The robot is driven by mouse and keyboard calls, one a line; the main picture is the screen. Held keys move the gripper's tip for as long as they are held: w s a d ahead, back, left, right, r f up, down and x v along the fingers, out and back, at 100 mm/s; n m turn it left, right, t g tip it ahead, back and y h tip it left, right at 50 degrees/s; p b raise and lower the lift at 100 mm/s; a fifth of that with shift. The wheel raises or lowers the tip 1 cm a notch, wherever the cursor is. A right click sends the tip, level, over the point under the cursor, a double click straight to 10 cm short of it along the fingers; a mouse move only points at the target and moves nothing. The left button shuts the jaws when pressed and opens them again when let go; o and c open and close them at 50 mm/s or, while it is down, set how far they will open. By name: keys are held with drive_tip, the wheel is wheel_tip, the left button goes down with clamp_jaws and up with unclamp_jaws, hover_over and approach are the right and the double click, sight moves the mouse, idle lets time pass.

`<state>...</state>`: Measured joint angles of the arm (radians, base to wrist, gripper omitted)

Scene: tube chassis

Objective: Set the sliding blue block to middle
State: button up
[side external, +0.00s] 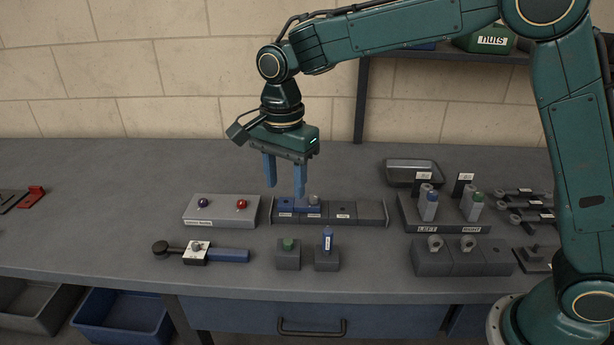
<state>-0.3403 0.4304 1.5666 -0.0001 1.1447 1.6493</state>
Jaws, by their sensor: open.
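The sliding blue block (308,209) sits in a dark grey slide rail (370,212) at the middle of the bench. It lies toward the rail's left end, with the rail's right part empty. Small white labels run along the rail's front, too small to read. A small grey knob shows beside the block's upper right. My gripper (285,190) is above the rail's left end, fingers pointing down and apart, with nothing between them. Its right fingertip overlaps the block's upper edge in the picture; I cannot tell whether they touch.
A grey box with purple and red knobs (222,210) stands left of the rail. In front are a blue-handled tool (228,254), a green-button block (288,254) and a blue-switch block (327,256). Tube holders (440,217) stand at right. The bench's far left-centre is clear.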

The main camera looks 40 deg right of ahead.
drive_tip(key=shift+o, duration=1)
drive_tip(key=m, duration=1.2)
hover_over(299, 202)
wheel_tip(299, 202, down, 2)
drive_tip(key=shift+f, duration=0.1)
drive_tip(key=shift+f, duration=0.15)
wheel_tip(299, 202, down, 14)
drive_tip(key=shift+r, duration=0.25)
